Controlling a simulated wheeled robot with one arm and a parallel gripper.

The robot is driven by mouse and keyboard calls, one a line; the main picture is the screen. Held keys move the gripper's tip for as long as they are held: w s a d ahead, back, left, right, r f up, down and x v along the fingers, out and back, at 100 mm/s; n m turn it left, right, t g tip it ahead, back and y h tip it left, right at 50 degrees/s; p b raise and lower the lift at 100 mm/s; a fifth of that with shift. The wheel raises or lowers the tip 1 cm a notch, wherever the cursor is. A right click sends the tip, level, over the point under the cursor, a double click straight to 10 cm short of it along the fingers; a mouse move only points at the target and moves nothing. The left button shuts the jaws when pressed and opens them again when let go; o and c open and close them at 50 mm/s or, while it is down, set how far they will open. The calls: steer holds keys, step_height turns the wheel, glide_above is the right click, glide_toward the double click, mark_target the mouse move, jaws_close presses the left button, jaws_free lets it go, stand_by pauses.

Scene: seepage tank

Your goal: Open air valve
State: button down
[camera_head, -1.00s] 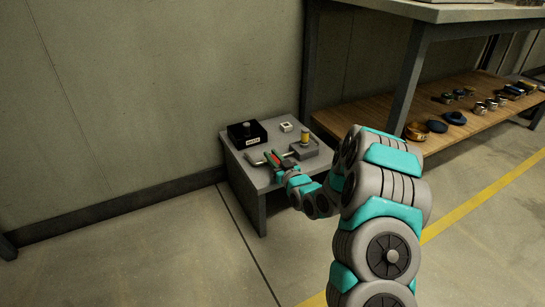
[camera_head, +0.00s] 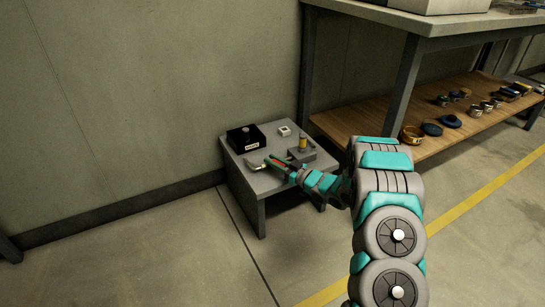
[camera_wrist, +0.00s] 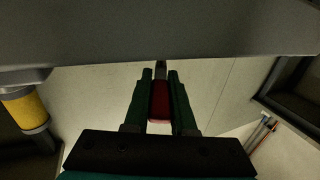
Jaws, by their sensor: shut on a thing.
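The air valve assembly sits on a small grey table (camera_head: 257,185). It shows a grey block (camera_head: 308,155), a yellow cylinder (camera_head: 303,143) standing on it and a light pipe end (camera_head: 253,167) at the left. My gripper (camera_head: 273,160) is at the valve, left of the block, with its fingers pointing left. In the wrist view, my gripper (camera_wrist: 160,84) is shut on a red handle (camera_wrist: 159,103) between its dark green fingers. The yellow cylinder also shows at the left there (camera_wrist: 25,108). My fingers partly hide the handle and pipe.
A black box (camera_head: 246,137) with a knob and a small white box (camera_head: 284,131) stand at the back of the table. At the right is a workbench (camera_head: 409,80) with a wooden lower shelf (camera_head: 352,127) holding several rings and fittings. The floor in front is clear.

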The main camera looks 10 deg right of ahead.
mark_target(285, 165)
steer(key=shift+d+n+g+y+p, duration=0.1)
steer(key=shift+n+g+y+p, duration=0.5)
steer(key=shift+y, duration=0.1)
steer(key=shift+w+g, duration=0.1)
steer(key=shift+g, duration=0.2)
steer(key=c, duration=0.7)
jaws_free()
steer(key=shift+c, duration=0.2)
steer(key=shift+p+v, duration=0.3)
steer(key=shift+v, duration=3.6)
steer(key=shift+f, duration=0.15)
